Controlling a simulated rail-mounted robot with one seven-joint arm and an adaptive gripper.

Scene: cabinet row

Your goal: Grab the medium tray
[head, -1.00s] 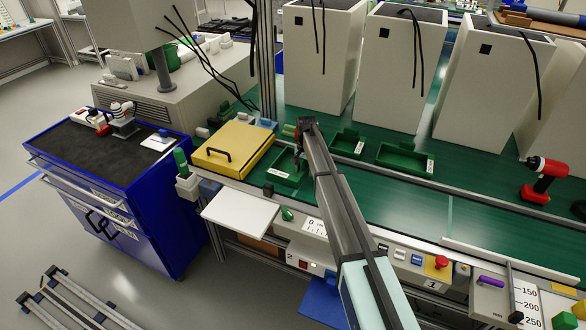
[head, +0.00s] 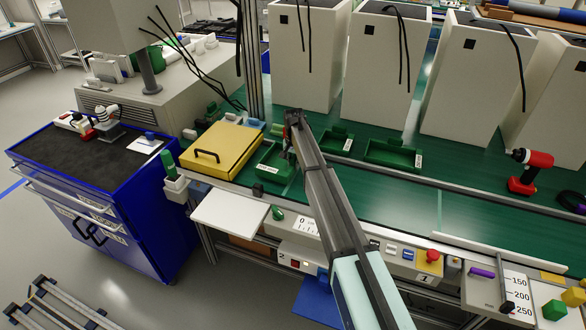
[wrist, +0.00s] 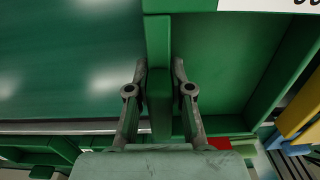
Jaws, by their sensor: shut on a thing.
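Three green trays stand on the green work surface. The left one (head: 276,170), between the others in size as far as I can tell, is beside the yellow box and has a white label. My gripper (head: 290,152) is at its right side. In the wrist view, my gripper (wrist: 159,75) has one finger on each side of this tray's upright green wall (wrist: 158,95) and is shut on it. The arm hides part of the tray's right side in the head view. The small tray (head: 336,143) and the wide tray (head: 392,155) stand to the right.
A yellow box (head: 222,150) with a black handle is close on the tray's left. Tall white bins (head: 388,65) stand behind the trays. A red drill (head: 528,170) is at the right. The green surface (head: 385,200) in front of the wide tray is clear.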

